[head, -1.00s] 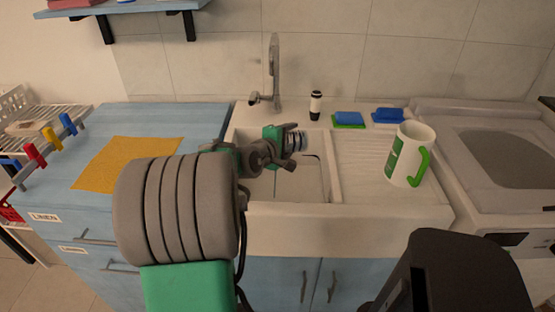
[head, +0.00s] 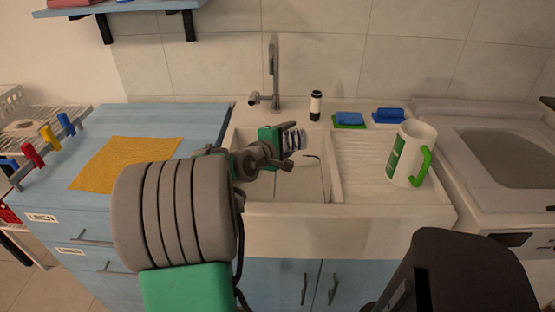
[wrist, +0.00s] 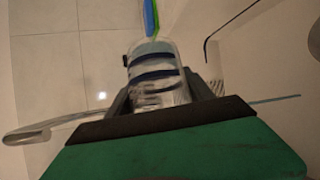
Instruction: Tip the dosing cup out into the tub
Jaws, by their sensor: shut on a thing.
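My gripper (head: 291,141) is shut on a small clear dosing cup with dark bands, held on its side above the sink basin. The cup (wrist: 155,72) shows between the fingers (wrist: 160,98) in the wrist view, its far end pointing away from the gripper. Its contents cannot be made out. A white tub (head: 408,155) with a green label and green handle stands upright on the ribbed drainboard, to the right of the gripper and well apart from it. The inside of the tub is hidden.
The basin (head: 300,185) lies below my gripper, with the tap (head: 274,75) behind it. A yellow cloth (head: 125,163) lies on the left counter.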

